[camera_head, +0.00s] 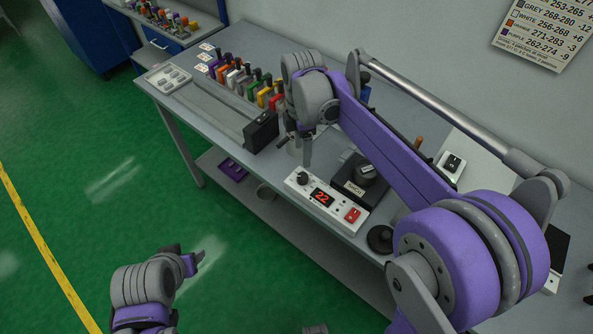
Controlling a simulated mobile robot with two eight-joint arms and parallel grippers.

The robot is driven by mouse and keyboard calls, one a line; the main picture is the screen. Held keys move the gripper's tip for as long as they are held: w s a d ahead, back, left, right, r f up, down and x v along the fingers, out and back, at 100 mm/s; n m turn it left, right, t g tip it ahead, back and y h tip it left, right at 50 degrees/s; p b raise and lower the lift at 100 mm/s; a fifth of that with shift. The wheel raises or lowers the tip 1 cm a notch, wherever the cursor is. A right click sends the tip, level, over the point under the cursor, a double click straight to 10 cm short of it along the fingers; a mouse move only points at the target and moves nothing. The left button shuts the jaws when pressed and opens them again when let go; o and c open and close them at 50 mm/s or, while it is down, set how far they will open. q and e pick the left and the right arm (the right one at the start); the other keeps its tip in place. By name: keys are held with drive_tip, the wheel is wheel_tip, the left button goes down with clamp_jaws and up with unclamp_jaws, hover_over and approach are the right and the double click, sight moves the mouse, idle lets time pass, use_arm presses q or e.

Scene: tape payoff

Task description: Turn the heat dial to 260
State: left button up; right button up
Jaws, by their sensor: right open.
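The heat dial (303,178) is a black knob at the left end of a white control box (326,199) near the table's front edge. The box's red display (322,197) reads 22, and a red switch (352,214) sits at its right end. My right gripper (299,155) is open and points down, just behind and above the dial in the picture, seemingly apart from it. Its arm hides part of the table behind. My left gripper (197,260) is low at the left, over the green floor, away from the table; its jaws are too small to judge.
Several coloured tools (235,77) stand in a row behind a black block (261,131). A dark device (359,184) stands right behind the control box, and a black round piece (380,239) lies to its right. A lower shelf holds a purple tray (232,170).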

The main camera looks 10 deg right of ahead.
sight(303, 176)
drive_tip(key=f, duration=0.9)
drive_tip(key=shift+s+f, duration=0.35)
clamp_jaws()
